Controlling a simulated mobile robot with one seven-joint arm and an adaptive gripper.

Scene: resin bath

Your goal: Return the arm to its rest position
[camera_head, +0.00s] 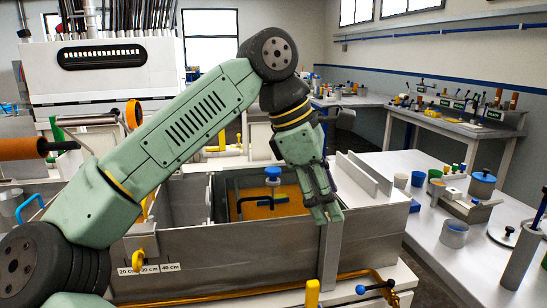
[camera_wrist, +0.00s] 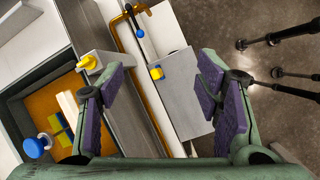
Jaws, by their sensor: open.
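My gripper (camera_head: 328,211) hangs from my green arm, pointing down over the front rim of the grey metal bath (camera_head: 240,252) in the head view. In the wrist view my gripper (camera_wrist: 166,95) shows its two purple-padded fingers spread wide, with nothing between them. The bath (camera_wrist: 12,112) lies to the left in that view, with amber resin, a blue round knob (camera_wrist: 34,147) and yellow pieces inside. My arm is bent and reaches across the bath from the left.
A blue-handled valve (camera_head: 375,288) and yellow pipe run along the bath's front. A side table (camera_head: 400,160) with cups and pots stands to the right. A white cabinet (camera_head: 110,80) stands behind.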

